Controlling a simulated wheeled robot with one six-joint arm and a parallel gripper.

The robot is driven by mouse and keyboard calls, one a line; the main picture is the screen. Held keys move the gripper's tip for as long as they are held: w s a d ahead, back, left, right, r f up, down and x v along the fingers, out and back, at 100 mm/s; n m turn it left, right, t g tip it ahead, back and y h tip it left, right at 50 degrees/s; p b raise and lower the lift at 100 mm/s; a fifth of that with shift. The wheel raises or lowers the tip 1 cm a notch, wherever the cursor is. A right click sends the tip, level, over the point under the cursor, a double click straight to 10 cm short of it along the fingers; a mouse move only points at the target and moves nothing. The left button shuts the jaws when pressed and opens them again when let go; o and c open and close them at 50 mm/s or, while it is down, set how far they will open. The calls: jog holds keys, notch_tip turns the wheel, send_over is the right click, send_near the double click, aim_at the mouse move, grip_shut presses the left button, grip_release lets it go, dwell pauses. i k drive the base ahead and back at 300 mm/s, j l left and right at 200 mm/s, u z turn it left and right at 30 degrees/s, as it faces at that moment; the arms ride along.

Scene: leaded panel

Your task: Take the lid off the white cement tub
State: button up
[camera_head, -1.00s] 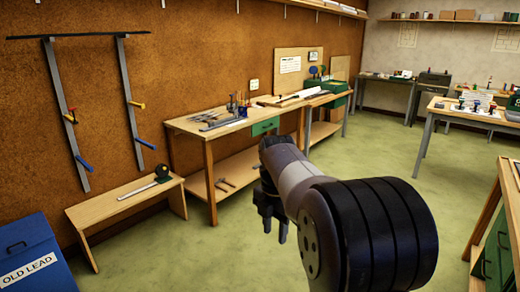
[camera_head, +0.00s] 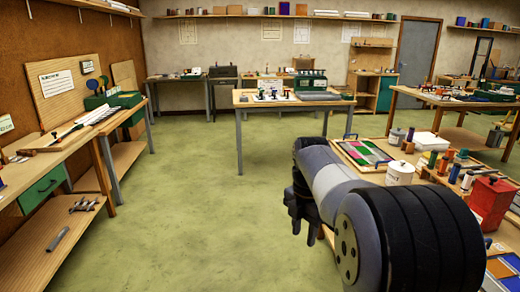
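A small white tub (camera_head: 399,174) with a white top stands on the wooden bench at the right, just beyond my arm. It looks like the cement tub, but its label is too small to read. Its top appears to be on. My gripper (camera_head: 302,222) hangs fingers down at the left of my arm, left of the tub and apart from it. The fingers are dark and seen from behind, so their gap is unclear. I see nothing held in them.
A tray of coloured glass (camera_head: 364,153), several spools and a red can (camera_head: 491,200) crowd the same bench. A table (camera_head: 240,99) with small items stands ahead. A long workbench (camera_head: 85,133) lines the left wall. The green floor (camera_head: 190,220) between is clear.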

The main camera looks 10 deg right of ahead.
aim_at(401, 167)
jog(key=i+z, duration=0.3)
jog(key=i, duration=1.4)
jog(key=i+z, duration=0.8)
jog(key=i+j+z, duration=0.2)
jog(key=z, duration=0.2)
jog(key=i+l+z, duration=0.1)
jog(key=z, duration=0.25)
jog(key=i+z, duration=0.65)
jog(key=k, duration=0.1)
